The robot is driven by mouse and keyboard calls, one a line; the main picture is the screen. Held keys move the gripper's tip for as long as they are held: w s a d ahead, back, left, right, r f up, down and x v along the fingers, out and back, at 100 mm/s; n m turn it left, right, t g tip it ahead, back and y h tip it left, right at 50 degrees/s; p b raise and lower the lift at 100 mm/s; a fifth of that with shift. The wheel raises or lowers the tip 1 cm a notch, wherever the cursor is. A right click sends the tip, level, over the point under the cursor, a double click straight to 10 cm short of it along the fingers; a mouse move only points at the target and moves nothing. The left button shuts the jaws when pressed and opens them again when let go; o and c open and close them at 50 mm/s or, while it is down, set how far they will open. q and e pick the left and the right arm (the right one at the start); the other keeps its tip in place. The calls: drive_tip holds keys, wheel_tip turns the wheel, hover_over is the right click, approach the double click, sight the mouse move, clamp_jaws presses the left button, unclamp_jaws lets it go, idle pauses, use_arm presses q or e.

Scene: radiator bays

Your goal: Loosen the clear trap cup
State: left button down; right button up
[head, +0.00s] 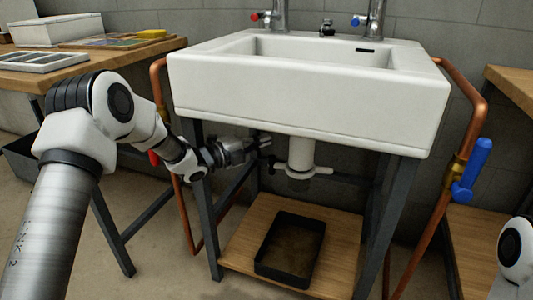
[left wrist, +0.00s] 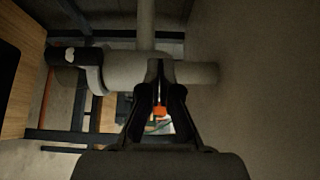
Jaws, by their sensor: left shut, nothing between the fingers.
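The trap (head: 299,172) hangs at the lower end of the white drain pipe (head: 301,152) under the sink. Short arms stick out on both sides of it. A clear cup cannot be told apart from the trap body at this size. My left gripper (head: 268,141) is under the basin, left of the drain pipe, shut and empty. In the left wrist view its fingers (left wrist: 159,68) meet in front of grey pipework (left wrist: 195,73). Whether they touch it cannot be told. My right gripper is not in view.
A black tray (head: 290,249) stands on the wooden shelf (head: 243,240) below the trap. The white sink (head: 300,105) is close overhead. A dark frame leg (head: 207,215) and copper pipes stand at the sides. A blue-handled valve (head: 473,170) is at the right.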

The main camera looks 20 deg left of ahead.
use_arm(q)
drive_tip(key=s+d+f+n+g+y+p, duration=0.2)
drive_tip(key=s+d+f+n+g+p, duration=0.15)
drive_tip(key=s+f, duration=0.75)
drive_tip(key=s+d+f+n+g+y+p, duration=0.25)
drive_tip(key=s+f+n, duration=0.35)
drive_tip(key=f, duration=0.9)
drive_tip(key=s+a+f+n+g+y, duration=0.25)
drive_tip(key=s+n, duration=0.25)
drive_tip(key=s, duration=0.5)
drive_tip(key=s+a+f+n+g+y, duration=0.1)
drive_tip(key=s+n+g, duration=0.3)
drive_tip(key=s, duration=0.7)
drive_tip(key=s+a+f+n+g+y, duration=0.2)
drive_tip(key=s+n, duration=0.4)
drive_tip(key=s, duration=0.4)
wheel_tip(320, 180, up, 38)
drive_tip(key=n+p, duration=0.1)
drive_tip(key=p, duration=3.7)
drive_tip(key=shift+a+f+y, duration=0.15)
drive_tip(key=shift+f+y, duration=0.05)
drive_tip(key=shift+y, duration=0.1)
drive_tip(key=shift+s+p, duration=0.15)
drive_tip(key=shift+p, duration=0.15)
